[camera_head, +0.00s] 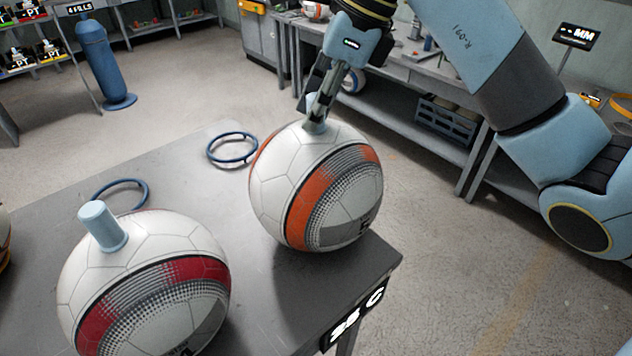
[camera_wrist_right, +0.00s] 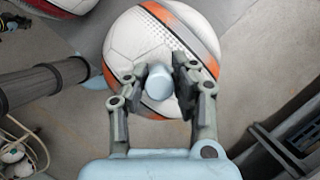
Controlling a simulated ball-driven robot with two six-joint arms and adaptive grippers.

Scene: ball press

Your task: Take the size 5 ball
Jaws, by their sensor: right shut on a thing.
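A white ball with an orange and grey band (camera_head: 316,190) is at the right end of the grey table (camera_head: 200,160). A light blue peg stands on its top. My right gripper (camera_head: 318,110) reaches down from above and is shut on that peg; the right wrist view also shows the peg (camera_wrist_right: 159,82) between the two fingers (camera_wrist_right: 160,88). Whether the ball touches the table is hard to tell. A second white ball with a red band (camera_head: 145,290) sits at the front left with its own blue peg (camera_head: 102,226). No size number is readable on either ball. My left gripper is not in view.
Two blue rings (camera_head: 232,149) lie on the table behind the balls. Part of another ball (camera_head: 3,238) shows at the left edge. A workbench (camera_head: 400,110) stands behind on the right, and a blue cylinder (camera_head: 102,65) stands on the floor at the back left.

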